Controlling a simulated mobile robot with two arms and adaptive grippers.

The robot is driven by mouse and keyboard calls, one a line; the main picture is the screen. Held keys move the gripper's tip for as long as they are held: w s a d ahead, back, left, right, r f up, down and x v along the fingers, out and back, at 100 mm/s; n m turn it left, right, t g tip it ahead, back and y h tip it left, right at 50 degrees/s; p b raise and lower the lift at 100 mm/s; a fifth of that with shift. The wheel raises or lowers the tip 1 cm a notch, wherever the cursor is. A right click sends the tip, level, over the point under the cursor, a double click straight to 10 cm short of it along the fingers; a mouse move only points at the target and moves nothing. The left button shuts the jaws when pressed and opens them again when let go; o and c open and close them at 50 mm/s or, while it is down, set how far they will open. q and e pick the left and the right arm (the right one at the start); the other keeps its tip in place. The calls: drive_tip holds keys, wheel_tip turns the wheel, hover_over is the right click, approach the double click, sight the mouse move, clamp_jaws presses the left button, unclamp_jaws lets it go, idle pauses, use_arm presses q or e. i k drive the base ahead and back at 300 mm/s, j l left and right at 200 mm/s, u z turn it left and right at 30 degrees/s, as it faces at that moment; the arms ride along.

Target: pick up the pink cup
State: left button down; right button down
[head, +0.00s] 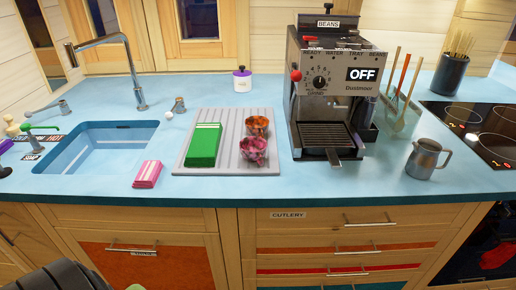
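The pink cup (253,149) stands on the right part of the grey ribbed draining board (231,117), near its front. It is small, with a scalloped, patterned wall, and looks upright. An orange-red cup (258,124) of similar shape stands just behind it, close to it or touching; I cannot tell which. Neither of my grippers can be made out in the head view.
A green block-like stack (204,146) lies left of the cups on the board. The coffee machine (335,90) stands close on the right. A steel jug (425,159) and hob (485,130) are right.

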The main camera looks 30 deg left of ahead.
sight(253, 149)
drive_tip(key=u, duration=1.7)
drive_tip(key=l, duration=0.1)
